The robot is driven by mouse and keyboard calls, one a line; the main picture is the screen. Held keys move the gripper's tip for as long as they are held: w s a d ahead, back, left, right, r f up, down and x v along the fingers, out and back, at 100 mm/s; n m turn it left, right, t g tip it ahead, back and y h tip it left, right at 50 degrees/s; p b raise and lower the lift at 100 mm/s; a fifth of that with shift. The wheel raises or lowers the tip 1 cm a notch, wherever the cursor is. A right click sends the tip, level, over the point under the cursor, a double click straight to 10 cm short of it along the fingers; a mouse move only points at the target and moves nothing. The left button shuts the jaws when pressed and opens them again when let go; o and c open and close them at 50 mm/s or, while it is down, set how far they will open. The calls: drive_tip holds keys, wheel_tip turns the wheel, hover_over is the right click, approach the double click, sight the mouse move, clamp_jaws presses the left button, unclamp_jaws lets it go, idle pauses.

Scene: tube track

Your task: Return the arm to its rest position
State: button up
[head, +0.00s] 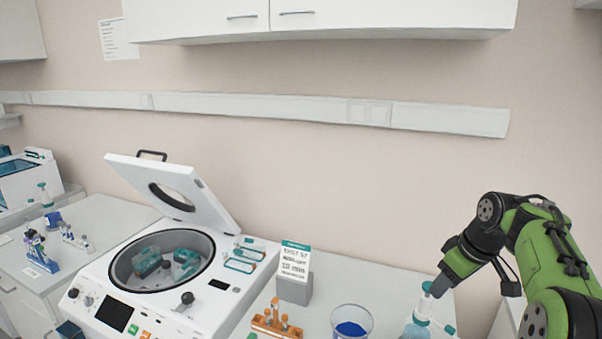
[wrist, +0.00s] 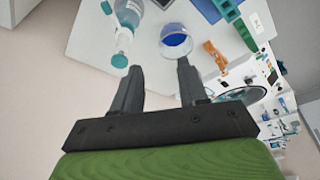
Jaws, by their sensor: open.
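My green and black arm comes in from the right of the head view. My gripper (head: 440,289) points down there, beside a bottle (head: 418,325) with a teal and white top. In the wrist view my gripper (wrist: 158,72) has its two dark fingers apart with nothing between them. The bottle (wrist: 126,27) shows just beyond the left finger in that view. I cannot tell whether the finger touches its cap.
A glass beaker with blue liquid (head: 350,325) stands left of the bottle. An orange rack (head: 272,327) and a sign on a grey block (head: 294,290) are farther left. An open-lidded centrifuge (head: 245,301) fills the bench's middle. Wall cabinets (head: 330,18) hang above.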

drive_tip(key=s+a+m+t+h+b, duration=0.1)
drive_tip(key=s+a+m+h+b, duration=0.15)
drive_tip(key=s+a, duration=1.55)
drive_tip(key=s+a+f+m+t+y+b, duration=0.1)
drive_tip(key=s+f+m, duration=0.1)
drive_tip(key=s+f, duration=0.4)
drive_tip(key=s, duration=0.3)
drive_tip(key=shift+a+b, duration=0.25)
drive_tip(key=shift+b, duration=0.15)
